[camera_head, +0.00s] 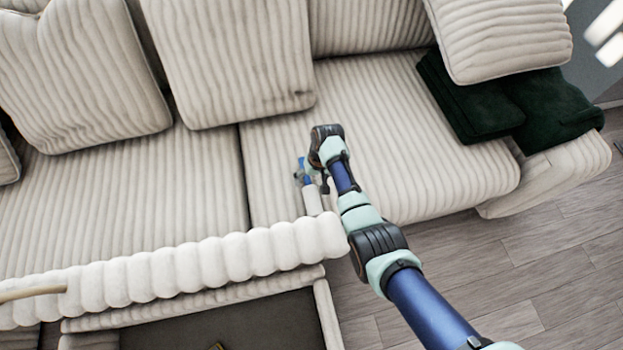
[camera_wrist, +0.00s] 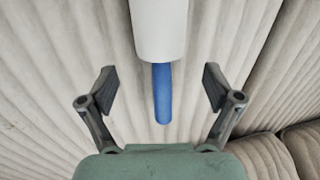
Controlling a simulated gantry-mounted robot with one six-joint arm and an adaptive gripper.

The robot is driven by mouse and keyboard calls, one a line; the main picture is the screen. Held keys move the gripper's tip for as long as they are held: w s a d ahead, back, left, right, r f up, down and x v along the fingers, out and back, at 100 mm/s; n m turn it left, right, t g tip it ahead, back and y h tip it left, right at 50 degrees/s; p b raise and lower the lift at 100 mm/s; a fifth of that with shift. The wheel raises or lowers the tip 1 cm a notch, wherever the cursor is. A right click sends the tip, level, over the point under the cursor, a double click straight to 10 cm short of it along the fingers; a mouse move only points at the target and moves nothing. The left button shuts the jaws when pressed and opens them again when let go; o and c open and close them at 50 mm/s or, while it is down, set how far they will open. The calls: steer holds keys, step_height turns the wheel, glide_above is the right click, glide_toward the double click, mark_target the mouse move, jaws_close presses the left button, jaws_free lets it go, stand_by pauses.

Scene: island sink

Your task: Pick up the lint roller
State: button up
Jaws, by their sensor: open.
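The lint roller lies on the ribbed cream sofa seat. In the wrist view its white roll (camera_wrist: 159,30) is at the top middle and its blue handle (camera_wrist: 162,93) points down toward my gripper. My gripper (camera_wrist: 160,82) is open, with one finger on each side of the handle and clear gaps to both. In the head view the lint roller (camera_head: 312,199) shows just left of my arm, its white part toward the seat's front edge. My gripper (camera_head: 302,173) is near its blue end, partly hidden by my wrist. I cannot tell the height between the fingers and the handle.
Large cream cushions (camera_head: 229,60) lean along the sofa back. Dark green folded cloth (camera_head: 505,105) lies at the right under another cushion (camera_head: 500,38). A cream padded bolster-like edge (camera_head: 180,270) runs in front of the seat. The seat (camera_head: 405,140) around the roller is clear.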

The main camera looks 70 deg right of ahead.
mark_target(310, 184)
steer(key=f, duration=0.2)
steer(key=f+b, duration=0.1)
steer(key=shift+w+a, duration=0.2)
steer(key=shift+a, duration=0.05)
steer(key=shift+r, duration=0.15)
steer(key=c, duration=1.5)
steer(key=shift+o, duration=0.2)
step_height(310, 184, up, 20)
steer(key=p, duration=1.1)
steer(key=shift+p, duration=0.3)
